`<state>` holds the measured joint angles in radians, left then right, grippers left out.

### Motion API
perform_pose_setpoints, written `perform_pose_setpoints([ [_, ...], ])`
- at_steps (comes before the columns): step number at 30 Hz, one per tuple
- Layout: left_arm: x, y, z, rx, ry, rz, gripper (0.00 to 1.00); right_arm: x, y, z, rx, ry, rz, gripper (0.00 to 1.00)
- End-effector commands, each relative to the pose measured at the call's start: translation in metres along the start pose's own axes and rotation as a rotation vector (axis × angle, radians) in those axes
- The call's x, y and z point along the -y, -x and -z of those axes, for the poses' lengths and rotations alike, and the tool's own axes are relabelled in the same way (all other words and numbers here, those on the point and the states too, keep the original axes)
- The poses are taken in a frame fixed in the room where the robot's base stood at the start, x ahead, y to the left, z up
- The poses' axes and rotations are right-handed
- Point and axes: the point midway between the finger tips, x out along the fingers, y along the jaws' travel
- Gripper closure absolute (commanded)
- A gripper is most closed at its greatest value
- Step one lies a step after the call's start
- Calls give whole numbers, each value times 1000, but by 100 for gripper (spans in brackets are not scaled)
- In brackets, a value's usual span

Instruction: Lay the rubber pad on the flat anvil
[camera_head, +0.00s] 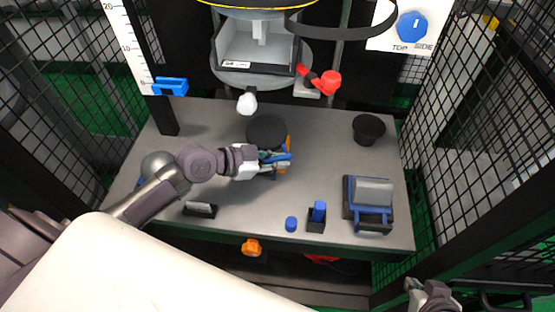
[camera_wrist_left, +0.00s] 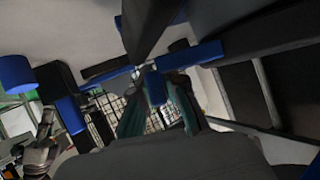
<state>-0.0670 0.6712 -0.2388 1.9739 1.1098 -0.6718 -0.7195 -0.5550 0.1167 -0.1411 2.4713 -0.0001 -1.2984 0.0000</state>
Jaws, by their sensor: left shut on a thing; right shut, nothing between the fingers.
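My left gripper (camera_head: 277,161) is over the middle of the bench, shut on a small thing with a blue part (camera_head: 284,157). The blue part also shows between the teal fingers in the left wrist view (camera_wrist_left: 155,88). A flat black disc (camera_head: 267,131) is just behind the gripper; I cannot tell whether it is joined to the held thing. Something orange (camera_head: 289,142) shows beside the disc, mostly hidden. I cannot clearly identify the rubber pad or the flat anvil. My right gripper (camera_head: 432,296) is shut and empty at the bottom right, away from the bench.
The grey bench (camera_head: 215,125) holds a black cup-like part (camera_head: 369,128), a blue-framed block (camera_head: 369,202), a black block with a blue peg (camera_head: 317,216) and a blue cylinder (camera_head: 291,224). The tower's open box (camera_head: 255,55) and a red lever (camera_head: 322,81) stand behind. Mesh encloses both sides.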

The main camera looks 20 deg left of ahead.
Motion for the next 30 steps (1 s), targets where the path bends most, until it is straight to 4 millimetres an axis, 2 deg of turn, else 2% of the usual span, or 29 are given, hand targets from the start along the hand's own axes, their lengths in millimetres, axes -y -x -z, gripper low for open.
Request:
perform_pose_setpoints([
  [1,-3,-1,-6,11,6,-7,100,0,-1,0,-3,0,0,100],
  [14,-4,-2,-9,17,10,-11,100,0,-1,4,-20,2,1,100],
  [15,-4,-2,-9,17,10,-11,81,0,-1,4,-19,2,1,100],
  [19,-3,-1,-8,14,8,-8,60,0,-2,3,-17,3,0,100],
  [30,-1,-1,-7,13,6,-4,59,-1,-2,3,-14,2,-2,100],
])
